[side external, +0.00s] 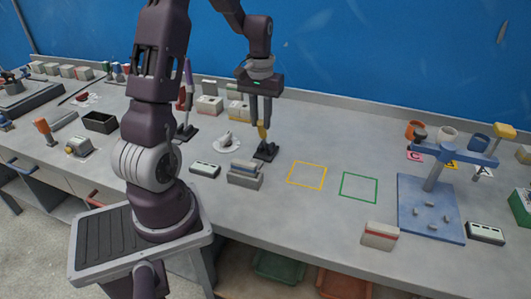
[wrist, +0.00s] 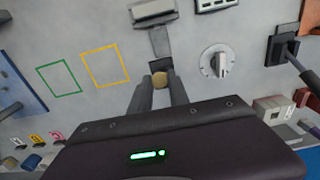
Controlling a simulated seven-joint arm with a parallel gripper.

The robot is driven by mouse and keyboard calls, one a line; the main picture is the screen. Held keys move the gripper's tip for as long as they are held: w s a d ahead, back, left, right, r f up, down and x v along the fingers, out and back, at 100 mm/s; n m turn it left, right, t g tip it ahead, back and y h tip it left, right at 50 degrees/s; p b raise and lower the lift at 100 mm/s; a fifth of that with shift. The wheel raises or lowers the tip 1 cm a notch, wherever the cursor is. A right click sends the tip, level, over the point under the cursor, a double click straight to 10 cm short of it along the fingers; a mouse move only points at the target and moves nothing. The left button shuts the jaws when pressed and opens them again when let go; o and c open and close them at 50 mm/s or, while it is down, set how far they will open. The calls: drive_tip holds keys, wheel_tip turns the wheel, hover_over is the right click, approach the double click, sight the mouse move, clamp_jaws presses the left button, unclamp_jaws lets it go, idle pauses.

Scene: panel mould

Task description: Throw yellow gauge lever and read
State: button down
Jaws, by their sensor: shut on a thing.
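The yellow lever (side external: 262,132) stands on a dark base (side external: 266,151) on the bench, right of a white dial. My gripper (side external: 261,121) points down over the lever and is shut on its top. In the wrist view, the lever's yellowish knob (wrist: 159,80) sits between the two fingertips (wrist: 160,84). The lever looks near upright in the side view. A small box with a dark display (side external: 205,170) lies in front of the dial; one with a display also shows at the wrist view's top edge (wrist: 215,4). Its reading is too small to tell.
A grey block (side external: 245,174) lies in front of the lever base. The white dial (side external: 227,140) and a purple-topped lever (side external: 188,76) stand to the left. Yellow (side external: 307,175) and green (side external: 359,187) outlined squares to the right are empty. A blue stand (side external: 430,210) is farther right.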

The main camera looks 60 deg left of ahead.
drive_tip(key=shift+s+d+f, duration=0.25)
drive_tip(key=shift+s+d, duration=0.35)
drive_tip(key=shift+s+d+f, duration=0.1)
drive_tip(key=shift+f, duration=0.05)
drive_tip(key=c, duration=1.2)
unclamp_jaws()
drive_tip(key=shift+c, duration=0.2)
wheel_tip(320, 180, up, 7)
